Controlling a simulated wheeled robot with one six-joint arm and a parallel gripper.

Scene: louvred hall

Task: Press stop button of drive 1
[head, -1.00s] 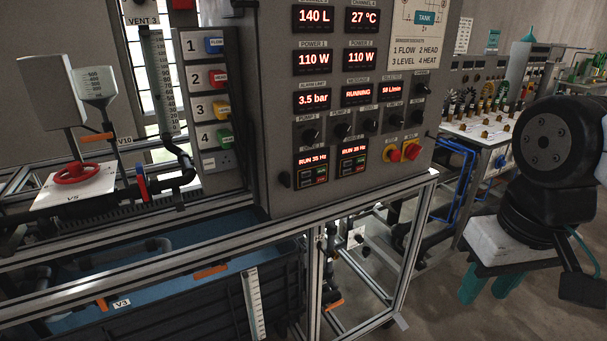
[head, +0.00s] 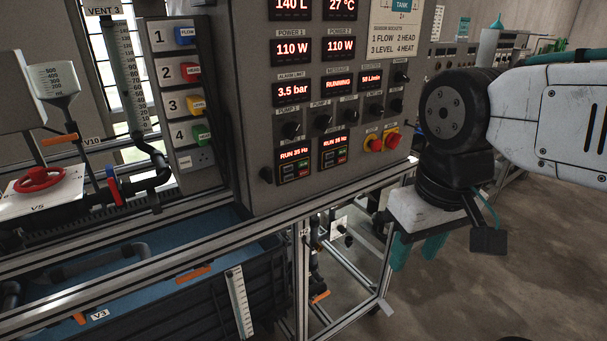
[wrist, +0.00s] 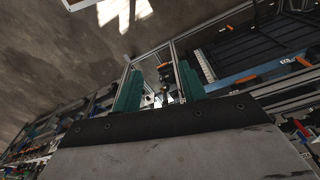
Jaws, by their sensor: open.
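Two small drive units showing "RUN 35 Hz" sit side by side at the bottom of the grey control panel. The left one (head: 295,162) appears to be drive 1, and the right one (head: 333,153) stands beside it. Each has a small keypad with green and red keys, too small to read surely. My gripper (head: 417,250) hangs to the right of the panel and lower than the drives, with teal fingers pointing down, apart and empty. In the wrist view the open fingers (wrist: 160,88) show against the frame and floor. The drives cannot be made out there.
Red-and-yellow knobs (head: 383,141) sit right of the drives, with black knobs (head: 323,121) above. An aluminium rail (head: 200,262) runs below the panel over a blue tank (head: 170,270). A socket column (head: 187,95) stands left. Open floor (head: 500,260) lies to the right.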

